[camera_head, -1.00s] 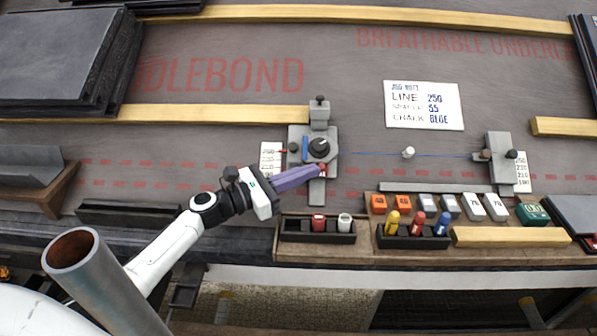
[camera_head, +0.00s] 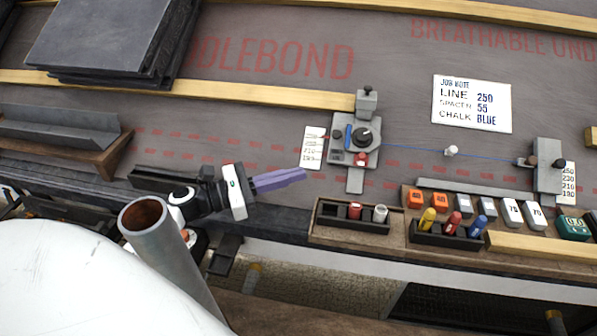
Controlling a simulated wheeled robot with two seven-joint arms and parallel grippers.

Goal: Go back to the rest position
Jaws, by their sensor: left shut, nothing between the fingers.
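My left gripper (camera_head: 280,181), with purple fingers, is shut and empty. It hangs over the lower edge of the roof, to the left of the grey line holder (camera_head: 355,150) with its black knob, and is apart from it. The red knob on that holder shows clear of the fingers. A blue line runs from this holder past a small white peg (camera_head: 451,151) to the right line holder (camera_head: 547,172). My right gripper is not in view.
A stack of dark slates (camera_head: 105,35) lies at the upper left beside a wooden batten (camera_head: 260,93). Below the holder is a black tray (camera_head: 352,217) with a red and a white piece. Coloured chalks stand in another tray (camera_head: 447,237). A job note (camera_head: 472,103) lies on the underlay.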

